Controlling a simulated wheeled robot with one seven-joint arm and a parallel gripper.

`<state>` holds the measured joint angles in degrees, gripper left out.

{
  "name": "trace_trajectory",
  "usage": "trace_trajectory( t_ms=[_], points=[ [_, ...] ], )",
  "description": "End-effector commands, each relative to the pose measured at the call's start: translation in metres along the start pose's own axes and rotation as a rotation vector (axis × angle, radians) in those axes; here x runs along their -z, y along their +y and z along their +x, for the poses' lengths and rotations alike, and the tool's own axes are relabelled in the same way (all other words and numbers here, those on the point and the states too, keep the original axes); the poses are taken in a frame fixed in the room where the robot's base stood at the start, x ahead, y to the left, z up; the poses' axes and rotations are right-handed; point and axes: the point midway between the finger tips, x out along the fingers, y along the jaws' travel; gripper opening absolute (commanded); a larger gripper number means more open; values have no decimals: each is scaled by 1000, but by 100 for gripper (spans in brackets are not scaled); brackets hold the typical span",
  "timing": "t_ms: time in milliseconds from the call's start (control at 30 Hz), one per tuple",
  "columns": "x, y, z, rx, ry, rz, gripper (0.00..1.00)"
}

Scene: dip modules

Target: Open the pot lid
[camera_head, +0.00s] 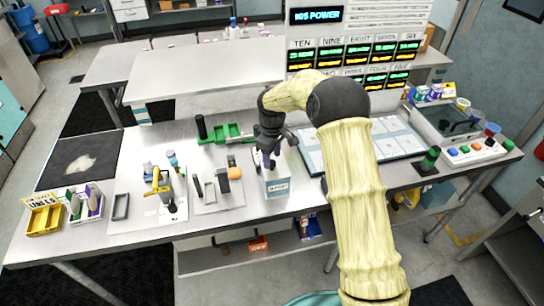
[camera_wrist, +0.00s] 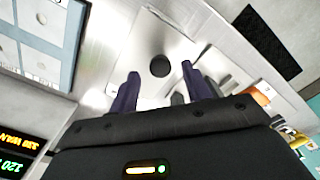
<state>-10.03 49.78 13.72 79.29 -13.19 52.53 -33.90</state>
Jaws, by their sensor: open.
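A white box-like container (camera_head: 275,184) with a label on its front stands near the front edge of the metal table. It is the likeliest pot, but I cannot tell for sure. My gripper (camera_head: 268,160) points down at its top and hides part of it. In the wrist view my gripper (camera_wrist: 158,82) has its two purple fingers spread, with nothing held. A pale flat top (camera_wrist: 150,40) with a dark round spot (camera_wrist: 159,66) lies beyond and between the fingertips. I cannot tell whether the spot is a knob or a hole, or whether the fingers touch anything.
A green holder (camera_head: 228,133) stands behind, and a grey board with upright blocks (camera_head: 217,196) lies to the left. A large panelled tray (camera_head: 395,138) lies right, near a dark-green cylinder (camera_head: 431,158). A yellow bin (camera_head: 42,217) is far left.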

Motion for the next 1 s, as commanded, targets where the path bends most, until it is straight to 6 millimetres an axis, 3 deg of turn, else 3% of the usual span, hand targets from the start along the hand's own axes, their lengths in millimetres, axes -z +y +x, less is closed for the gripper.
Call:
trace_trajectory(
  t_ms=[200,433,467,700,1000],
  points=[
    [0,0,17,-1,0,0,48],
    [0,0,18,-1,0,-1,48],
    [0,0,18,-1,0,-1,46],
    [0,0,17,-1,1,-1,0],
    [0,1,16,8,10,0,0]
  ],
)
